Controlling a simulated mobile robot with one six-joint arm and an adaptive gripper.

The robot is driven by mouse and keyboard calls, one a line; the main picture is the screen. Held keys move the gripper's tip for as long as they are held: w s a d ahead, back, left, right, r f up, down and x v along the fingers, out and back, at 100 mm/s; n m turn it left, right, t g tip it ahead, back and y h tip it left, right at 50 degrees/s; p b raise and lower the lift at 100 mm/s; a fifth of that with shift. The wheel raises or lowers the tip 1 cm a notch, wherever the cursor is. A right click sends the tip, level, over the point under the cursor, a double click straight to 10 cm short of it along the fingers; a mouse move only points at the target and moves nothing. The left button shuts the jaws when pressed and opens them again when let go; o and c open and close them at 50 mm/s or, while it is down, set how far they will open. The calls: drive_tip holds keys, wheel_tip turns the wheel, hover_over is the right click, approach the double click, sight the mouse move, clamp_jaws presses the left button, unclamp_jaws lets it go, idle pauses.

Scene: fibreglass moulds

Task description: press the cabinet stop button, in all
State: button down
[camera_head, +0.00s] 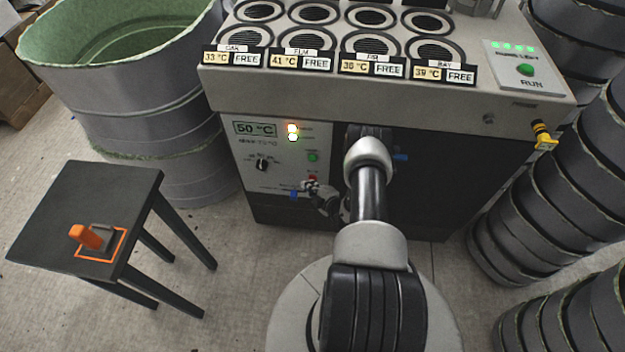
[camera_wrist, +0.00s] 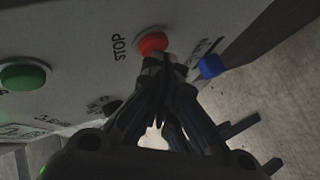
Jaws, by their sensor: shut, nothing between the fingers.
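The red stop button (camera_wrist: 153,43), with the word STOP printed beside it, is on the cabinet's pale front panel in the wrist view. In the head view the red button (camera_head: 312,178) shows only as a small patch, partly hidden by my gripper. My gripper (camera_wrist: 160,62) is shut and empty, its fingertips right at the lower edge of the red button. I cannot tell whether they touch it. In the head view my gripper (camera_head: 312,190) is in front of the lower part of the panel. The cabinet (camera_head: 280,150) has a 50 °C display and a dial.
A green button (camera_wrist: 24,76) and a blue knob (camera_wrist: 212,66) flank the red one. A black stool (camera_head: 100,200) with an orange-handled tool (camera_head: 88,236) stands at left. A large green-lined tub (camera_head: 150,100) is behind it. Stacked grey rings (camera_head: 545,200) line the right.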

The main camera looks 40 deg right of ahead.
drive_tip(key=shift+w+d, duration=0.15)
drive_tip(key=shift+d, duration=0.05)
idle(0.4)
drive_tip(key=shift+a, duration=0.1)
drive_tip(key=shift+s+a, duration=0.55)
drive_tip(key=s+a+p, duration=0.1)
drive_tip(key=s+a, duration=0.2)
drive_tip(key=shift+s+a, duration=0.1)
drive_tip(key=shift+a, duration=0.3)
idle(0.9)
